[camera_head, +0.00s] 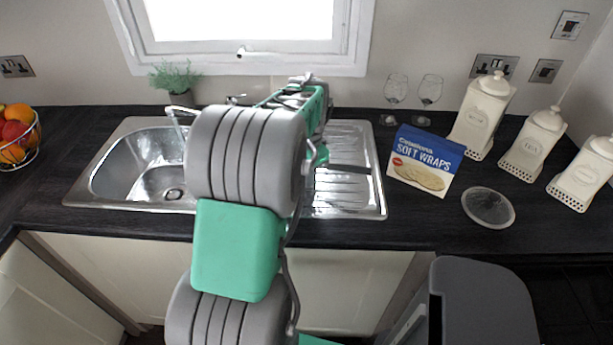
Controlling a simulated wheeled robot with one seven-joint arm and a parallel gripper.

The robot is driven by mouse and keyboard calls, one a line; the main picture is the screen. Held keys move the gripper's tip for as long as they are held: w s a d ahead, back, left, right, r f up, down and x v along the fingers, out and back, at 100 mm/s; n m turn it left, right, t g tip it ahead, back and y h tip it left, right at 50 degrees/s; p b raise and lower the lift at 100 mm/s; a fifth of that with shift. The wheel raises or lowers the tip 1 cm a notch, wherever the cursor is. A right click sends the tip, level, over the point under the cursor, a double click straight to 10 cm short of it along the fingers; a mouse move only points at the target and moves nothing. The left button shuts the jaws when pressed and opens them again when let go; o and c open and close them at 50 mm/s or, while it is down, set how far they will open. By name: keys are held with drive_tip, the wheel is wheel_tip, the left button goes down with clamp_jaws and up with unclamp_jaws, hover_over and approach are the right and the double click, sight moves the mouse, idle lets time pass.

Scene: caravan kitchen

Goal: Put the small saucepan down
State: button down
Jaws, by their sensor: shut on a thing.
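A dark, straight handle, which looks like the small saucepan's (348,168), sticks out to the right from behind my arm, over the ribbed steel drainboard (362,200). The pan's body is hidden behind my arm. I cannot tell whether the pan touches the drainboard.
The sink bowl (135,165) is left of my arm. Two glasses (412,92), a soft wraps box (426,160), a glass dish (488,207) and three white canisters (482,112) stand on the right. A fruit basket (18,135) is far left. Dark worktop (420,225) is bare in front.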

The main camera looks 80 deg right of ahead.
drive_tip(key=shift+r, duration=0.1)
drive_tip(key=c, duration=2)
unclamp_jaws()
drive_tip(key=shift+f, duration=0.25)
drive_tip(key=o, duration=0.4)
